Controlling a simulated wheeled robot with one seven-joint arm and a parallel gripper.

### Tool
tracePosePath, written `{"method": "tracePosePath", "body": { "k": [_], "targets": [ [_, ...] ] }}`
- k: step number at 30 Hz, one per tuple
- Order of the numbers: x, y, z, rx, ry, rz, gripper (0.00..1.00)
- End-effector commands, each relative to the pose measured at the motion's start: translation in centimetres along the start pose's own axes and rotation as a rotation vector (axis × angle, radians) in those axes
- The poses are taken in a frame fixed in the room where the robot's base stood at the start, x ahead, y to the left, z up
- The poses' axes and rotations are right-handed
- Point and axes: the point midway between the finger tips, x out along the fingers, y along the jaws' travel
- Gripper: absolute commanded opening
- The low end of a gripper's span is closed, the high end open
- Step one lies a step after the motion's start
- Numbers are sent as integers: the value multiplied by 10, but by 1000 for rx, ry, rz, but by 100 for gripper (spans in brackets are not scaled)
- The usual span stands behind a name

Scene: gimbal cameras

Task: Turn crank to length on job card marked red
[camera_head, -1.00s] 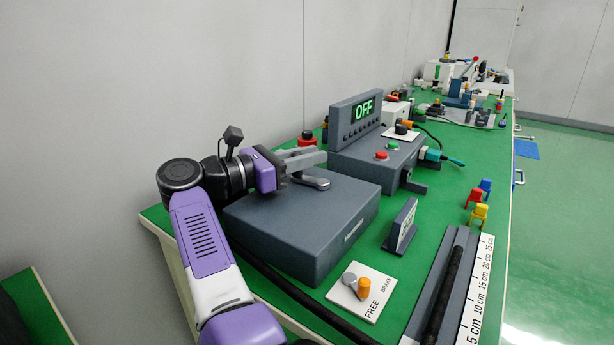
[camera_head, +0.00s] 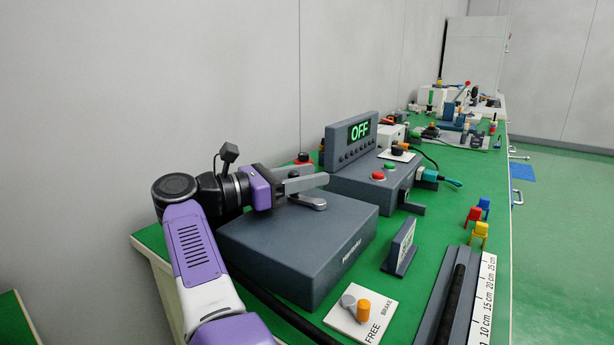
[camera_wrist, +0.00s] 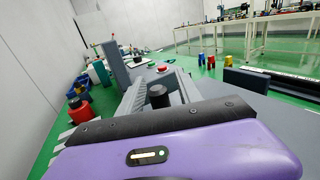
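A dark grey box (camera_head: 290,262) stands at the near left of the bench, with a light grey crank arm (camera_head: 309,202) on its top. My gripper (camera_head: 308,182) is just over this arm. In the wrist view a black knob (camera_wrist: 157,96) stands between my two fingers (camera_wrist: 160,88), which look open, with gaps beside it. A small upright card (camera_head: 402,243) stands right of the box; its print is unreadable and I see no red mark on it. A long black rod (camera_head: 452,305) lies in a grey channel beside a white centimetre scale (camera_head: 487,290).
A white plate (camera_head: 345,316) marked FREE and BRAKE carries an orange knob (camera_head: 363,309). Behind the box, a control unit's display (camera_head: 361,131) reads OFF, above a red and a green button. Red, blue and yellow pieces (camera_head: 480,228) stand near the bench's right edge.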

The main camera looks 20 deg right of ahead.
Motion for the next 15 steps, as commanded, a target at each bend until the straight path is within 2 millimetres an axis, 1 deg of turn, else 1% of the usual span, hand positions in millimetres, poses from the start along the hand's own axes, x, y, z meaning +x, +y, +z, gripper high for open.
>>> {"method": "tracePosePath", "body": {
  "k": [8,11,15],
  "targets": [
    [-4,1,0,-1,-1,3,41],
    [-15,1,1,-2,0,4,41],
    [-38,1,2,-2,1,5,41]
  ]
}}
